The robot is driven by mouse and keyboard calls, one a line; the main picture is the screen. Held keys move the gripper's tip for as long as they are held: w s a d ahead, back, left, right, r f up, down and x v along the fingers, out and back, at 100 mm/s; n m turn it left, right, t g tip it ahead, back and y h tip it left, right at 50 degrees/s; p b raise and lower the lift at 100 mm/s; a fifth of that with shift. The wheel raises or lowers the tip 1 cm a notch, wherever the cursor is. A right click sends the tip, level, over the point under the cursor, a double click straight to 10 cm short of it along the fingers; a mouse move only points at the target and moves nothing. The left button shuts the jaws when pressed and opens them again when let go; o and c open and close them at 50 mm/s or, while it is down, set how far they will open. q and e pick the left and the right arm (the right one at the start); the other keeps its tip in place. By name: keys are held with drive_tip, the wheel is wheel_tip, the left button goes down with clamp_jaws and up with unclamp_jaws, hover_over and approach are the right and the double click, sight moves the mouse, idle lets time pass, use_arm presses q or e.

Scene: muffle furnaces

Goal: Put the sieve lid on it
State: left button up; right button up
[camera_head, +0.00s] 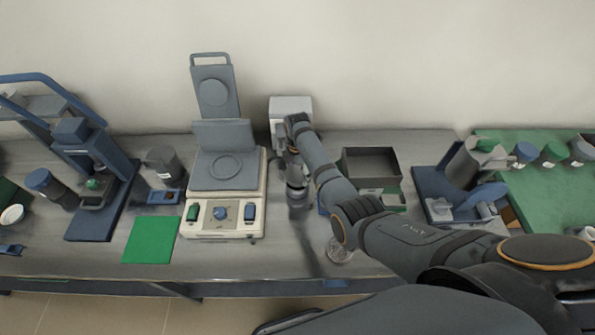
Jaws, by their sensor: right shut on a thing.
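My right arm comes in from the lower right and bends at the wrist near the back of the bench. Its gripper (297,190) points down over the bench, right of the cream-coloured instrument. It is shut on a small grey thing that is too dark and small to name. A round, shiny metallic piece (340,250) lies near the front of the bench, partly covered by my right arm. I cannot tell whether it is the sieve or its lid. My left gripper is not in view.
The cream instrument (222,221) has a grey round-marked plate. A green mat (150,240) lies to its left, with a blue stand (97,212) beyond. A dark open box (371,164) and a blue device (435,192) stand right. The bench front between instrument and arm is mostly clear.

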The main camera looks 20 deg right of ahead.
drive_tip(key=shift+r, duration=0.1)
drive_tip(key=shift+f, duration=0.3)
drive_tip(key=shift+f, duration=0.35)
drive_tip(key=shift+f, duration=0.15)
idle(0.5)
drive_tip(key=shift+f, duration=0.25)
drive_tip(key=o, duration=1.1)
drive_tip(key=shift+c, duration=0.2)
